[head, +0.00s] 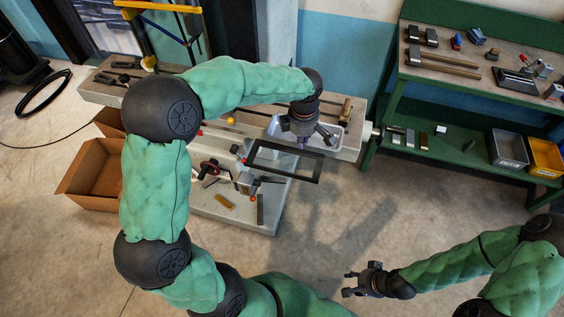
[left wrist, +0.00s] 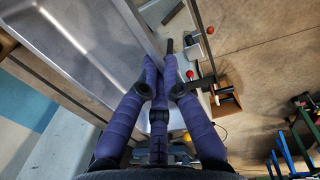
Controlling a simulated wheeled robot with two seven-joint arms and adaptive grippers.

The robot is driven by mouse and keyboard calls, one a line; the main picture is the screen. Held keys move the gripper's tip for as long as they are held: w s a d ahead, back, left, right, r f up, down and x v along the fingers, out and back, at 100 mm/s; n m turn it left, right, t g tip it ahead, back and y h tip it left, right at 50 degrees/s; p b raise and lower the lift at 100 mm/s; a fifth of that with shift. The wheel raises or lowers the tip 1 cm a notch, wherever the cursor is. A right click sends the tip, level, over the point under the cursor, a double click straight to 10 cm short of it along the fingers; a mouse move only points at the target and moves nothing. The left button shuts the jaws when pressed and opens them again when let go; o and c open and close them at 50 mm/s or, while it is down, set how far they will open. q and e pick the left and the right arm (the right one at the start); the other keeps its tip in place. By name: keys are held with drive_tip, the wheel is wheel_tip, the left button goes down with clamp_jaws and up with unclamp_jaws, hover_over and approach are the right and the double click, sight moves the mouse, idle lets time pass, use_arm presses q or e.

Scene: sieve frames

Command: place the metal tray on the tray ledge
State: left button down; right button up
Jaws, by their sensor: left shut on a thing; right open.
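The metal tray (head: 274,126) is a shallow silver tray at the right part of the machine table, partly hidden by my left gripper. It fills the upper left of the left wrist view (left wrist: 75,45). My left gripper (head: 303,140) is shut on the tray's near edge; its purple fingers (left wrist: 155,85) show at that edge. A black rectangular open frame (head: 318,167), which may be the tray ledge, projects in front of the table, just nearer than the tray. Whether the tray touches the table is unclear. My right gripper (head: 348,283) is open and empty above the floor.
The machine table (head: 105,93) carries loose metal pieces at its left. A lower base (head: 240,213) holds several small parts. Cardboard boxes (head: 93,172) stand at left. A green workbench (head: 455,152) with tools and bins stands at right. Floor between is clear.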

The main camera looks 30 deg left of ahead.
use_arm(q)
drive_tip(key=s+a+f+b, duration=0.2)
drive_tip(key=s+a+f, duration=0.1)
drive_tip(key=f, duration=0.6)
drive_tip(key=shift+s+a+f, duration=0.2)
drive_tip(key=shift+s+a, duration=0.2)
drive_tip(key=shift+a, duration=0.5)
drive_tip(key=shift+f+b, duration=0.1)
drive_tip(key=shift+b, duration=0.25)
drive_tip(key=shift+f, duration=0.1)
drive_tip(key=c, duration=1.4)
unclamp_jaws()
drive_tip(key=shift+s, duration=0.1)
